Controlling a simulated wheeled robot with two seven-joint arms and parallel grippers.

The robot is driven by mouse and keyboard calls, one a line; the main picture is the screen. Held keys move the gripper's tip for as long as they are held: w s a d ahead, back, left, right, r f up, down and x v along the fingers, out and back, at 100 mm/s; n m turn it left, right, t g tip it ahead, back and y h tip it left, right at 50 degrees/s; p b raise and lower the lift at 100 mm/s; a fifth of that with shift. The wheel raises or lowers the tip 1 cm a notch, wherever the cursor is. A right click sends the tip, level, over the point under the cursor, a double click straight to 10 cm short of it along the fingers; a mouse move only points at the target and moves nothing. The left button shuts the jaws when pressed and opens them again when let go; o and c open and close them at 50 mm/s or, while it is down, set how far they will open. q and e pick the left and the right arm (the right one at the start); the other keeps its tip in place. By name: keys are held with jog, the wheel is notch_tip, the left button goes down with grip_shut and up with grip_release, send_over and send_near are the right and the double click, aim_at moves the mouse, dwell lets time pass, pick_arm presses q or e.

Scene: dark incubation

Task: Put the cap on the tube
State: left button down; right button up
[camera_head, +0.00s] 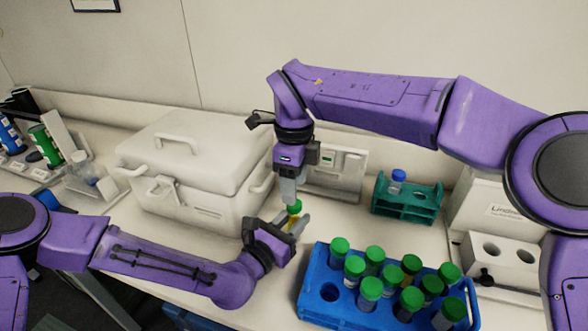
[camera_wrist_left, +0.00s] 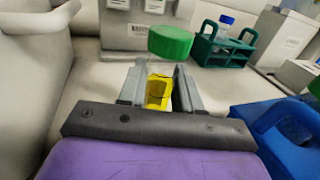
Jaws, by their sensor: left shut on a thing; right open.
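My left gripper (camera_head: 294,230) is shut on a tube with yellow contents (camera_wrist_left: 157,92), which stands between its fingers in the left wrist view. A green cap (camera_head: 294,207) is above the tube and also shows in the left wrist view (camera_wrist_left: 170,42). It looks slightly tilted there, and I cannot tell whether it touches the tube's rim. My right gripper (camera_head: 289,195) points down right above the cap and is open. Its fingertips are close to the cap in the head view, partly overlapping each other, and are not visible in the left wrist view.
A blue rack (camera_head: 312,303) with several green-capped tubes and an empty hole stands at the front right. A teal rack (camera_head: 408,207) with a blue-capped bottle (camera_head: 397,181) stands behind it. A white lidded box (camera_head: 195,165) is left of the grippers. A white block with holes (camera_head: 500,262) is at the right.

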jog(key=shift+f, duration=2.3)
grip_shut()
jog(key=m, duration=1.2)
jog(key=shift+o, duration=0.3)
grip_release()
jog(key=shift+r, duration=2.3)
